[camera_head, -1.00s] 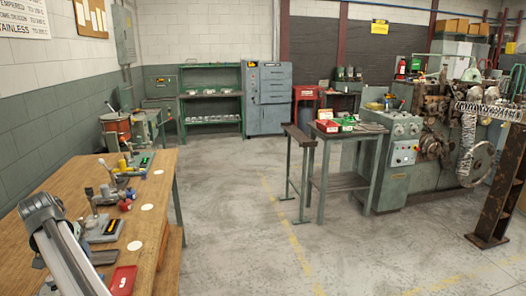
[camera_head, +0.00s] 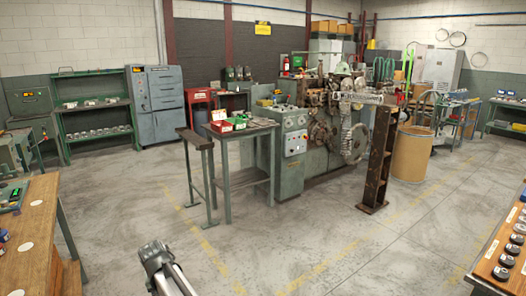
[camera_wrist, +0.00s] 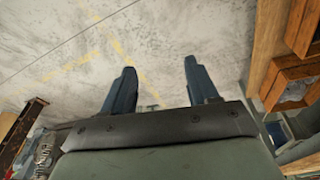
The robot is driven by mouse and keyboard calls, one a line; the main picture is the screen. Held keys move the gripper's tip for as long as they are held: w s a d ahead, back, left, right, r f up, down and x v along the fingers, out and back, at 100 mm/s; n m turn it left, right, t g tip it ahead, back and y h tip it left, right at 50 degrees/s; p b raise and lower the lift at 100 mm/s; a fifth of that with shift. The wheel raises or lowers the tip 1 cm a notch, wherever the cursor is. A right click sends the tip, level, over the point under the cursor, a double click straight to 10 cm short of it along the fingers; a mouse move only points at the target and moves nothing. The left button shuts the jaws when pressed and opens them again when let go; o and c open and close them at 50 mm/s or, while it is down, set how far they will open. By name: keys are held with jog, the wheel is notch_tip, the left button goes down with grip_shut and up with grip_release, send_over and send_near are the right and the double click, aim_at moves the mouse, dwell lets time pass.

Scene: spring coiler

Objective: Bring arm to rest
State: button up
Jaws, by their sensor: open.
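My gripper (camera_wrist: 160,88) shows in the wrist view with its two dark fingers spread apart. Nothing is between the fingers, only concrete floor beyond them. In the head view a grey-white part of my arm (camera_head: 165,268) shows at the bottom, left of centre, over open floor. The fingers themselves are not visible in the head view.
A wooden bench (camera_head: 38,220) stands at the left edge and another wooden-topped table (camera_head: 492,262) at the lower right. The green coiling machine (camera_head: 290,140), a small steel table (camera_head: 228,150) and a rusty stand (camera_head: 378,165) are further back. The floor between (camera_head: 270,235) is clear.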

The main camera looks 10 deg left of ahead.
jog(key=w+d+f+m+g+h, duration=0.1)
jog(key=w+d+f+m, duration=0.3)
jog(key=d, duration=1.2)
jog(key=w+d+f+n, duration=0.15)
jog(key=d+f, duration=0.45)
jog(key=d, duration=0.9)
jog(key=s+d+f+m+g, duration=0.15)
jog(key=s+d+f, duration=0.25)
jog(key=d, duration=1)
jog(key=s+d+f+m, duration=0.25)
jog(key=s+d, duration=0.25)
jog(key=d, duration=0.9)
jog(key=s+f+g, duration=0.3)
jog(key=s+f, duration=0.7)
jog(key=s, duration=0.4)
jog(key=s+f+g, duration=0.3)
jog(key=s+f, duration=0.8)
jog(key=s, duration=0.4)
jog(key=shift+s+d+g, duration=0.15)
jog(key=shift+s+g, duration=0.15)
jog(key=shift+g, duration=0.05)
